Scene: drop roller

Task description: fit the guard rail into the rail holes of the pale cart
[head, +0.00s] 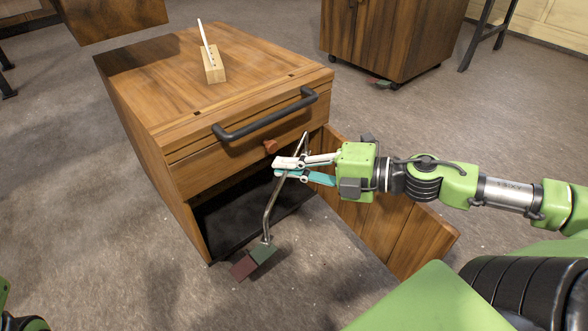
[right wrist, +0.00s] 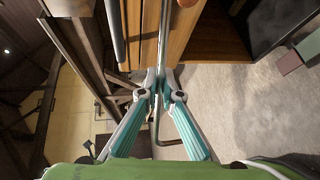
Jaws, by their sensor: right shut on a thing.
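The guard rail (head: 268,208) is a thin grey metal rod with bent ends. My right gripper (head: 285,168) is shut on it and holds it steeply tilted, in front of the cart's open lower compartment. In the right wrist view, the rail (right wrist: 164,45) runs between the fingertips (right wrist: 158,88), with a bend below them. The pale cart (head: 130,95) is the nearer wooden cabinet. Small dark slots, seemingly the rail holes (head: 197,113), show near the front edge of its top. The rail is apart from them. My left gripper is out of view.
A dark handle (head: 265,116) crosses the drawer front. The cart's door (head: 405,232) hangs open below my right arm. A wooden block (head: 213,68) with a white stick stands on top. Red (head: 243,267) and green (head: 264,253) blocks are by the rail's lower end. A darker cart (head: 390,40) stands behind.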

